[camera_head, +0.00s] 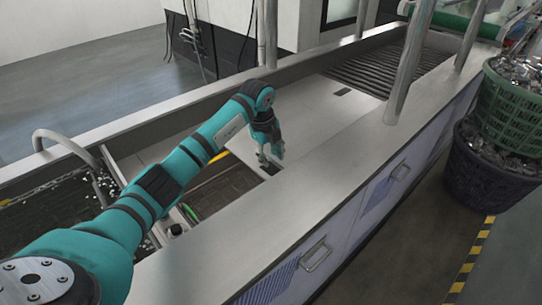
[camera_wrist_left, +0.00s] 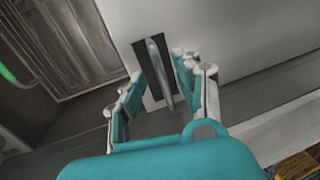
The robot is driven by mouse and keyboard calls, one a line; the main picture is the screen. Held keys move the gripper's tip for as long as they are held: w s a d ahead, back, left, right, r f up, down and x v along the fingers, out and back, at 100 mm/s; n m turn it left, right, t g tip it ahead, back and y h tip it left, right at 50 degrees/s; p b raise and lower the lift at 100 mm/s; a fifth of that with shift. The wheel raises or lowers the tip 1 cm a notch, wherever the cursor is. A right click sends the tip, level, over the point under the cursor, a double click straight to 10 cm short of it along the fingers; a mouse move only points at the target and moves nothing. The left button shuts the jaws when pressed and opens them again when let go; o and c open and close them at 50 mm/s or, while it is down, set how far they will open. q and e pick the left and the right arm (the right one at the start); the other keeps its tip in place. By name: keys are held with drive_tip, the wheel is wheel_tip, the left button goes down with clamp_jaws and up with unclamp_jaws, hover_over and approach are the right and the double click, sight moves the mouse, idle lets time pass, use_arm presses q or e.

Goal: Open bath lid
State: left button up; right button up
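The bath lid (camera_head: 308,108) is a flat light-grey metal panel set in the long tank. In the left wrist view the lid (camera_wrist_left: 225,30) fills the upper right, with a bar handle (camera_wrist_left: 156,68) over a dark slot near its edge. My left gripper (camera_head: 268,160) reaches down over the lid's near corner in the head view. In the wrist view its fingers (camera_wrist_left: 158,90) are spread on either side of the handle, with a gap visible around the bar. The left gripper looks open and empty. My right gripper is not in view.
Beside the lid is an open bath section (camera_head: 222,188) with a dark basket-like interior. A curved metal pipe (camera_head: 65,140) rises at the left. Upright metal posts (camera_head: 408,65) stand at the right.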

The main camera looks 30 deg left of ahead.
use_arm(q)
drive_tip(key=shift+w+f, duration=0.1)
drive_tip(key=shift+f, duration=0.15)
clamp_jaws()
idle(0.3)
